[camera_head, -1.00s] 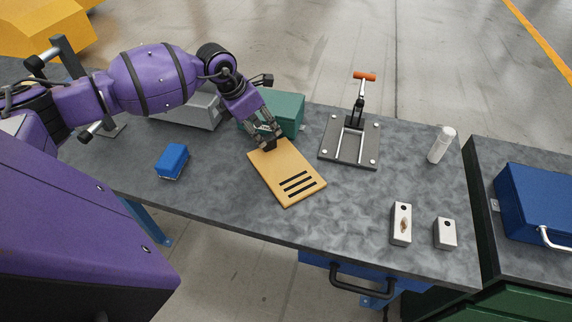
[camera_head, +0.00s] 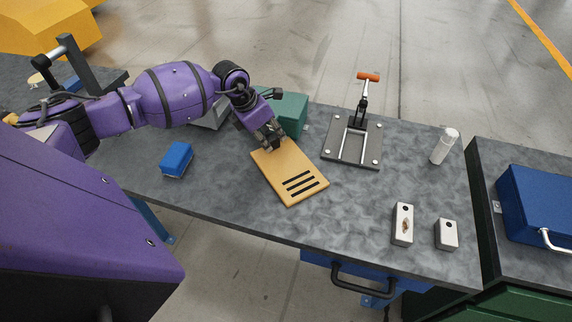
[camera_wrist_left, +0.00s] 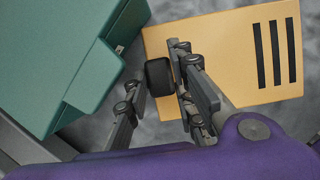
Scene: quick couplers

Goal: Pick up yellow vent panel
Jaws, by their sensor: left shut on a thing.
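The yellow vent panel (camera_head: 290,172) is a flat plate with three black slots at its near end. It lies at a slant on the grey table, and I cannot tell whether any part is raised. My left gripper (camera_head: 269,142) is at its far end, shut on it. In the left wrist view the panel (camera_wrist_left: 225,60) fills the upper right, slots to the right. There the left gripper's fingers (camera_wrist_left: 172,78) are at the panel's left edge, with a black pad showing; the exact contact is partly hidden. My right gripper is out of view.
A green box (camera_head: 291,112) stands close behind the gripper, also in the wrist view (camera_wrist_left: 70,60). A blue block (camera_head: 177,158) lies left. A clamp fixture (camera_head: 352,150), a white bottle (camera_head: 443,147) and two metal blocks (camera_head: 403,224) are to the right. Table around the panel's near end is clear.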

